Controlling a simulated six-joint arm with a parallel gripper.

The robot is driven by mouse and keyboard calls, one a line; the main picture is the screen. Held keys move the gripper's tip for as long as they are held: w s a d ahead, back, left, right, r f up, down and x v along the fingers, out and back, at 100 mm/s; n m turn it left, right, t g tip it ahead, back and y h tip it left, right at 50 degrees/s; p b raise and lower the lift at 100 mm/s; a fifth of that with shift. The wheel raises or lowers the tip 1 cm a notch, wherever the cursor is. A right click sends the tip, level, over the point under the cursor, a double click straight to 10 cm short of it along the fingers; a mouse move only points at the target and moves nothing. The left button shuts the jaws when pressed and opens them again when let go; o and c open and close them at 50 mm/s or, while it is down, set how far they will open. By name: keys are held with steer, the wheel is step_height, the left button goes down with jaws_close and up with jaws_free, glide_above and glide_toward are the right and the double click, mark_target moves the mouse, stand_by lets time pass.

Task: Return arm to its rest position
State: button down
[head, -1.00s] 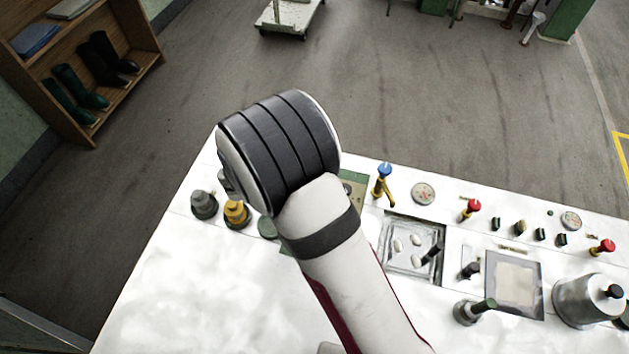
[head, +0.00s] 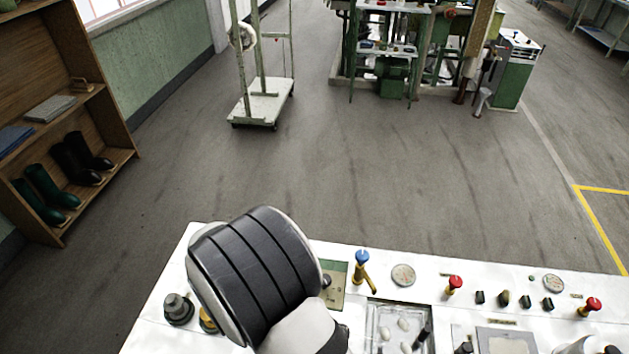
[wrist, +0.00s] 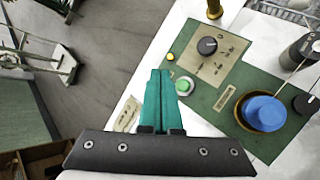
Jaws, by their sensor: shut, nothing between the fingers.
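My gripper (wrist: 157,88) shows in the wrist view with its two teal fingers side by side and shut, with nothing between them. It hangs over the left edge of the white bench top, beside a green control panel (wrist: 222,112). My arm's dark, banded joint shows in the head view at the lower left, over the white bench (head: 148,325). The gripper itself is hidden in the head view.
In the wrist view the panel carries a blue knob (wrist: 264,112), a black dial (wrist: 207,46) and a green button (wrist: 184,86). In the head view, a blue-topped valve (head: 362,262) and red-topped valves (head: 455,284) stand along the bench. A cart (head: 262,103) and shelf (head: 118,163) stand beyond clear floor.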

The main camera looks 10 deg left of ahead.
steer(key=s+d+r+m+g+h, duration=0.1)
steer(key=s+d+r+m+g, duration=0.3)
steer(key=d+m, duration=0.55)
steer(key=s+d+r+m+g, duration=0.3)
steer(key=s+d+r+m, duration=0.35)
steer(key=d, duration=0.55)
steer(key=s+a+r+m+y, duration=0.1)
steer(key=s+m+y, duration=0.2)
steer(key=s+m, duration=0.2)
steer(key=s+r+m+g+y, duration=0.1)
steer(key=s+m+y, duration=0.2)
steer(key=s+m, duration=0.3)
steer(key=s, duration=0.4)
steer(key=shift+a+r+m+g+y, duration=0.3)
steer(key=shift+a+r, duration=0.05)
steer(key=shift+a, duration=0.05)
